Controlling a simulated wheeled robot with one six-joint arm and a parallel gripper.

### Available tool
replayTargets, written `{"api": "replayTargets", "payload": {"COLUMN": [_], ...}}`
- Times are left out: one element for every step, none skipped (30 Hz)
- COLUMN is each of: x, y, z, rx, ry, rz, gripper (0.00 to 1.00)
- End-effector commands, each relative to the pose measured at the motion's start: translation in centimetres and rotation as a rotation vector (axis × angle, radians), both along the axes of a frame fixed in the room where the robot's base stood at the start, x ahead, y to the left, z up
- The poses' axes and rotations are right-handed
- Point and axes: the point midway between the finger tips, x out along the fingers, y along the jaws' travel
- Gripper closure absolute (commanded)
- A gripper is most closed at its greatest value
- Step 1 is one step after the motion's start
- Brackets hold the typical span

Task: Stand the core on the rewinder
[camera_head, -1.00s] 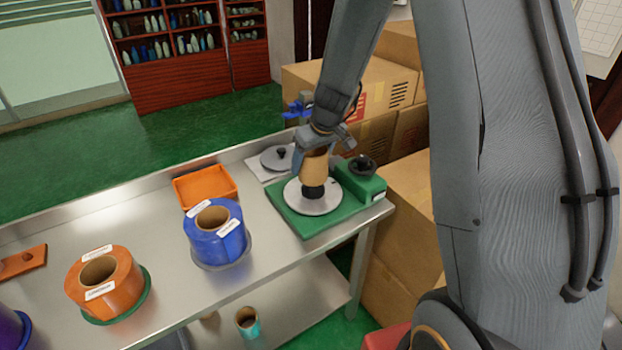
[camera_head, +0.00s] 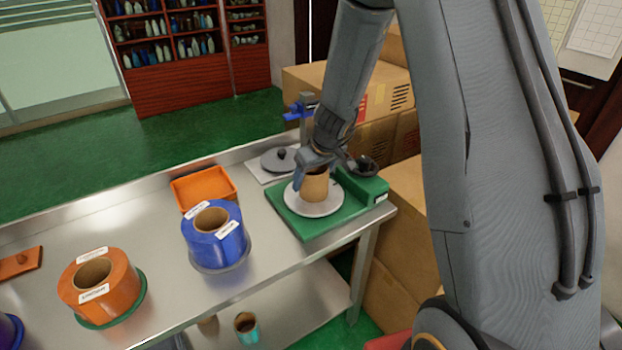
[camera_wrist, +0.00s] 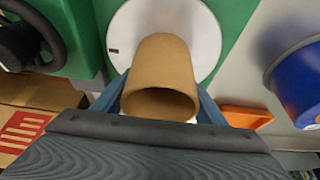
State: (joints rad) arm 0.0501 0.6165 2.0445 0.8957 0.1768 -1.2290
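The core is a plain brown cardboard tube (camera_head: 315,187), roughly upright on the pale round plate (camera_head: 328,208) of the green rewinder (camera_head: 300,226) at the table's right end. The plate's black spindle is hidden, and the core's foot seems to meet the plate. In the wrist view the core (camera_wrist: 161,75) shows its open end toward me, with the white plate (camera_wrist: 205,35) behind it. My gripper (camera_head: 311,182) comes down at a slant from above. Its blue fingers flank the core on both sides and look closed on its wall; in the wrist view the gripper (camera_wrist: 161,92) partly hides behind the core.
A blue film roll (camera_head: 214,237) and an orange roll (camera_head: 100,289) stand left of the rewinder. An orange tray (camera_head: 203,188) and a grey lidded disc (camera_head: 280,160) lie behind. Cardboard boxes (camera_head: 400,180) stand beyond the table.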

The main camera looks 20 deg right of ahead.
Motion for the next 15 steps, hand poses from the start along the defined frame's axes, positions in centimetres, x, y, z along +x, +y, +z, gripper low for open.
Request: {"api": "replayTargets", "payload": {"x": [0.00, 0.00, -0.01, -0.01, -0.01, 0.00, -0.01, -0.01, -0.01, -0.01, -0.01, -0.02, -0.03, -0.04, -0.06], "y": [0.00, 0.00, 0.00, 0.00, 0.00, 0.00, 0.00, 0.00, 0.00, 0.00, 0.00, 0.01, 0.00, 0.00, 0.00], "z": [0.00, 0.01, 0.02, 0.03, 0.03, 0.03, 0.02, 0.02, 0.02, 0.02, 0.03, 0.06, 0.11, 0.17, 0.29], "rx": [0.000, 0.000, 0.000, 0.000, 0.000, 0.000, 0.000, 0.000, 0.000, 0.000, 0.000, 0.000, 0.000, 0.000, 0.000], "ry": [0.000, 0.000, 0.000, 0.000, 0.000, 0.000, 0.000, 0.000, 0.000, 0.000, 0.000, 0.000, 0.000, 0.001, 0.001], "rz": [0.000, 0.000, 0.000, 0.000, 0.000, 0.000, 0.000, 0.000, 0.000, 0.000, 0.000, 0.000, 0.000, 0.000, 0.000], "gripper": [0.27, 0.21, 0.16, 0.16, 0.16, 0.16, 0.16, 0.16, 0.16, 0.16, 0.16, 0.16, 0.16, 0.16, 0.16]}}
